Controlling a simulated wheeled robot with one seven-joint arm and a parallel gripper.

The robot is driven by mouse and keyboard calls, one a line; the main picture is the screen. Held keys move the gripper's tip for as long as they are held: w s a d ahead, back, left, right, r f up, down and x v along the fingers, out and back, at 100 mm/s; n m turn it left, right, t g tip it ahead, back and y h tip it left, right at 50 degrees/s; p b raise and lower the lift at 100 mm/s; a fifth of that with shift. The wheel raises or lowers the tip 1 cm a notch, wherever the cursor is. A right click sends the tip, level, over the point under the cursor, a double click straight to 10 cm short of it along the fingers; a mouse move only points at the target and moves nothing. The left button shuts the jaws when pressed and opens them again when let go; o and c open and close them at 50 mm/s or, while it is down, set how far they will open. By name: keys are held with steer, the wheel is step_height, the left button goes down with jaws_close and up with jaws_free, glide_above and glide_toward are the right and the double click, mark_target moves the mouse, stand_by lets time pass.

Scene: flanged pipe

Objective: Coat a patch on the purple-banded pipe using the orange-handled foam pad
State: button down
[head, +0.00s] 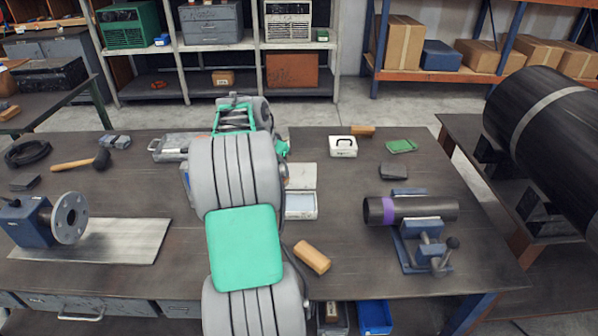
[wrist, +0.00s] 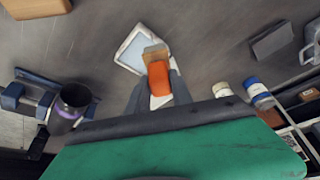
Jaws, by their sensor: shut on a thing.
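The purple-banded pipe (head: 410,209) lies level in a blue vise (head: 424,245) on the right of the bench. Its purple band (head: 361,209) is near its left end. The pipe's open end (wrist: 75,98) shows at the left in the wrist view. My gripper (wrist: 158,88) is shut on the orange-handled foam pad (wrist: 158,76); its tan pad end points away from the wrist. A pale tray (wrist: 136,48) appears just beyond the pad; the gap between them is unclear. That tray (head: 302,206) is right of my arm in the head view, where the gripper and pad are hidden.
A tan block (head: 312,257) lies near the bench's front edge. A white case (head: 343,147), green pad (head: 400,146) and dark block (head: 394,171) lie behind the pipe. A flanged fitting (head: 69,219) is at left.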

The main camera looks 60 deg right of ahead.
steer(key=s+d+f+m, duration=0.1)
steer(key=s+d+m, duration=0.1)
steer(key=s+d, duration=0.25)
steer(key=shift+g, duration=0.4)
steer(key=shift+s+a+f+b, duration=0.1)
steer(key=shift+s+f+b, duration=0.05)
steer(key=shift+f+b, duration=1.15)
steer(key=shift+s+a+f+b, duration=0.15)
steer(key=shift+f+b, duration=0.65)
steer(key=shift+f, duration=1)
steer(key=shift+f+b, duration=0.45)
steer(key=shift+f, duration=0.15)
step_height(320, 180, up, 7)
steer(key=p, duration=0.5)
